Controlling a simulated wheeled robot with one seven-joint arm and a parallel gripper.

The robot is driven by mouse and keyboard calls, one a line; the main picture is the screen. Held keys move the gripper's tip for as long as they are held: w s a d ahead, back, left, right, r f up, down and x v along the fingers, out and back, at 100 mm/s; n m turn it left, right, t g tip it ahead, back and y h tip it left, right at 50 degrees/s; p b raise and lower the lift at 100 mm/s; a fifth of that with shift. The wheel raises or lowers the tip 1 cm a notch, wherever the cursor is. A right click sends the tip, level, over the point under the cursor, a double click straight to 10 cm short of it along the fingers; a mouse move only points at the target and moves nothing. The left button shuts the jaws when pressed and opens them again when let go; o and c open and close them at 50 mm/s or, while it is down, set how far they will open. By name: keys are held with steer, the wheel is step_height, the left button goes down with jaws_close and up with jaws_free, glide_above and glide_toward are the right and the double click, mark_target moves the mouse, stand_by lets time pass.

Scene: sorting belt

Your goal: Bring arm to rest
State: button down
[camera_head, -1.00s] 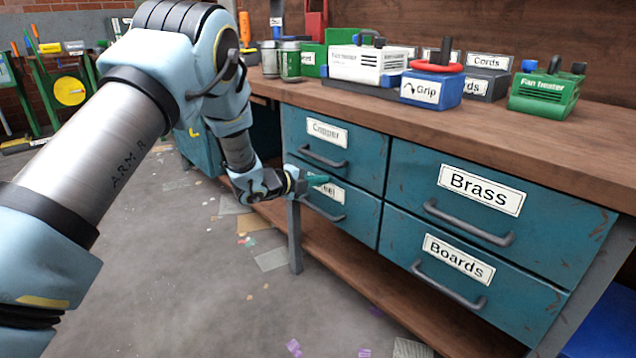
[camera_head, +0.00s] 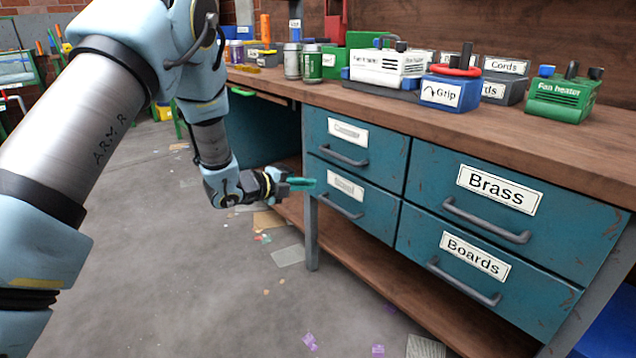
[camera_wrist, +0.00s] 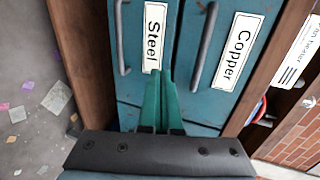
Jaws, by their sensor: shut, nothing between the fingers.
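My arm (camera_head: 85,110) reaches in from the left, bends down at the elbow, and ends in my gripper (camera_head: 302,184). The gripper has teal fingers and points right, in front of the left drawers' edge. In the wrist view my gripper (camera_wrist: 162,85) shows its two fingers together and empty, pointing toward the Steel drawer (camera_wrist: 145,20). The Copper drawer (camera_wrist: 215,80) is beside it. Both drawers are shut. I cannot tell whether the fingertips touch the drawer front.
The bench's wooden top (camera_head: 430,115) bears a blue Grip box (camera_head: 452,92), a green fan heater (camera_head: 563,98) and cans. The Brass drawer (camera_head: 540,215) and Boards drawer (camera_head: 520,290) are shut. A bench leg (camera_head: 311,235) stands below my gripper. The floor (camera_head: 180,290) at left is mostly clear, with scraps.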

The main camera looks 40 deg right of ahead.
steer(key=shift+a+r, duration=0.25)
steer(key=shift+a, duration=0.45)
steer(key=shift+w, duration=0.15)
steer(key=w+a+r+n+t+y, duration=0.2)
steer(key=w+a+n+t+y, duration=0.15)
steer(key=w+a+n, duration=0.6)
steer(key=w+a+r+n+t+y, duration=0.2)
steer(key=w+a+n+t+y, duration=0.25)
steer(key=a, duration=0.75)
steer(key=w+a+n+y, duration=0.2)
steer(key=a+n, duration=0.5)
steer(key=a, duration=0.6)
steer(key=s+a+r+n+g+y, duration=0.1)
steer(key=s+a+n+g+y, duration=0.35)
steer(key=s+a+n, duration=1.15)
steer(key=s+a+r+p, duration=0.1)
steer(key=r+p, duration=1.3)
steer(key=s+a+r+m+g+p, duration=0.1)
steer(key=a+r+p, duration=0.1)
steer(key=r+p, duration=1.3)
steer(key=shift+s+a+r+m, duration=0.15)
steer(key=shift+s+a+m, duration=0.1)
steer(key=shift+s+m, duration=0.1)
